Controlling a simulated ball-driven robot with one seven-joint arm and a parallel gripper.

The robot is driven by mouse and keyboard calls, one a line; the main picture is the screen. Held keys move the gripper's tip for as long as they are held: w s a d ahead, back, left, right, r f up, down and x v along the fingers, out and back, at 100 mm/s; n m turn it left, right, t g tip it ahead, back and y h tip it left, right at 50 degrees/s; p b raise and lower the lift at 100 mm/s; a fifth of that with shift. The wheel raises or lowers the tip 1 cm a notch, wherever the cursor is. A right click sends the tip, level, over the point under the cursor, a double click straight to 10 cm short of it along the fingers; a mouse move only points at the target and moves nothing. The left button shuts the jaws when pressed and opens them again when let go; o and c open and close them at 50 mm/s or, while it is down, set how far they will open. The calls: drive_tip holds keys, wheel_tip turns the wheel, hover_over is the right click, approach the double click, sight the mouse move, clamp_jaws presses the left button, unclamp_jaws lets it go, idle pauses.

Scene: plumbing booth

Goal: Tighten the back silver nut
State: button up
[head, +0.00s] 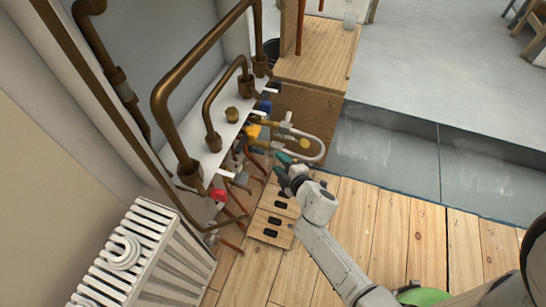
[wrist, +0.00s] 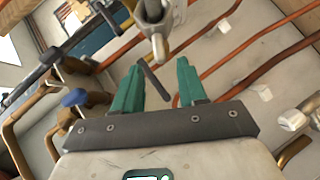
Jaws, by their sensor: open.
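My gripper (head: 284,158) is at the end of my arm, beside the pipe fittings near the wall in the head view. In the wrist view its two green fingers (wrist: 160,78) are apart. A thin dark bar (wrist: 156,82) shows in the gap between them; I cannot tell whether it touches either finger. A silver-grey fitting (wrist: 153,12) with a round end stands just beyond the fingertips, apart from them as far as I can see. I cannot tell whether it is the back silver nut. In the head view the nuts are too small to tell apart.
Brown pipes (head: 190,75) rise at the left over a white shelf (head: 205,155). A red handle (head: 218,194), a yellow part (head: 254,131) and a pale hose loop (head: 318,145) crowd the fittings. A white radiator (head: 145,255) stands front left.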

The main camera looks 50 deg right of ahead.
sight(273, 156)
drive_tip(key=b+x, duration=0.1)
drive_tip(key=x, duration=0.4)
drive_tip(key=shift+w+d+f+b, duration=0.15)
drive_tip(key=shift+w+b, duration=0.1)
drive_tip(key=shift+b, duration=0.1)
clamp_jaws()
